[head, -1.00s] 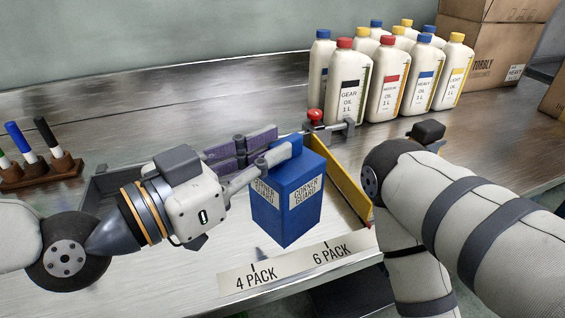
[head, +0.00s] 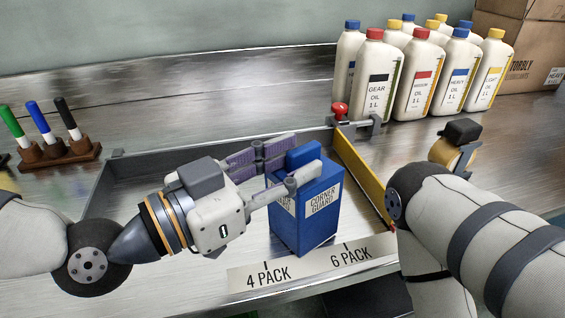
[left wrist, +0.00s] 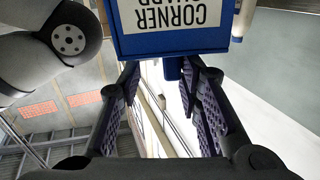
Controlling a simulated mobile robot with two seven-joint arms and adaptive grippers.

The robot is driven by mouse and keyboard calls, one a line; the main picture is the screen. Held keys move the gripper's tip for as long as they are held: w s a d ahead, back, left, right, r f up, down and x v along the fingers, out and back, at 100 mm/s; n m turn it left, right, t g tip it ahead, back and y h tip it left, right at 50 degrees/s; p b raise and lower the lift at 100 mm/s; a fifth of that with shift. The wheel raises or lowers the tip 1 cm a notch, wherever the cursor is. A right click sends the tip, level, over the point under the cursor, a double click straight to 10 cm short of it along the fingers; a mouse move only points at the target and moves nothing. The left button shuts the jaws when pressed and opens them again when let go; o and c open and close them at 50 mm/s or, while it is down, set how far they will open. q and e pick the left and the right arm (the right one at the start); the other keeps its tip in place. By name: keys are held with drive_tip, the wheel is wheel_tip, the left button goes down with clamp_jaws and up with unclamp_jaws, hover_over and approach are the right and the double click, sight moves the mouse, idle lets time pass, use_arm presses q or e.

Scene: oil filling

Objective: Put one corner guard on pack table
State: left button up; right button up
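The blue corner guard (head: 308,225) is a box with a white CORNER GUARD label and a raised tab on top. Contact with the tab is unclear. My right arm comes in from the right; its fingers are hidden.
A yellow guide (head: 362,180) borders the table's right side, with a red knob (head: 340,109) at its back end. Several oil bottles (head: 421,78) and a cardboard box (head: 520,45) stand at back right. A marker rack (head: 58,152) is at left.

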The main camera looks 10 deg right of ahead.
use_arm(q)
drive_tip(key=shift+f, duration=0.1)
drive_tip(key=shift+r, duration=0.2)
drive_tip(key=p+v, duration=0.1)
drive_tip(key=v, duration=1.1)
use_arm(e)
drive_tip(key=shift+w+r, duration=0.6)
drive_tip(key=shift+r, duration=0.1)
